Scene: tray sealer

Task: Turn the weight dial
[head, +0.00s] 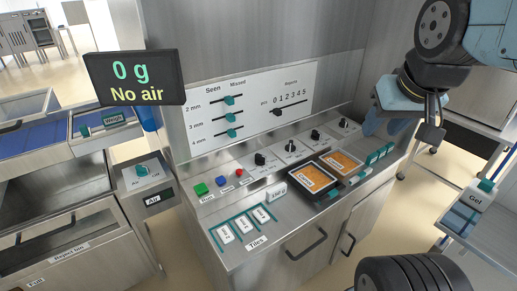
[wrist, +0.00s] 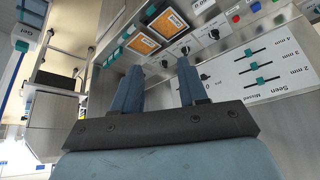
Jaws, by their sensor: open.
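Several black knobs stand in a row along the back of the steel counter in the head view: one near the red button (head: 260,159), one beside it (head: 291,147), one further right (head: 316,135) and one at the far right (head: 344,122). Their labels are too small to read, so I cannot tell which is the weight dial. A black display (head: 134,77) reads "0 g" and "No air". My gripper (head: 383,120) is at the right, above the counter's right end. In the wrist view, its two blue fingers (wrist: 158,90) are apart with nothing between them; knobs (wrist: 186,49) show beyond.
Two orange-filled trays (head: 341,161) sit in the counter's front. A white panel with sliders (head: 248,107) stands behind. Green, blue and red buttons (head: 202,189) are at left, with an Air switch (head: 142,171) further left. A Gel block (head: 478,198) stands at right.

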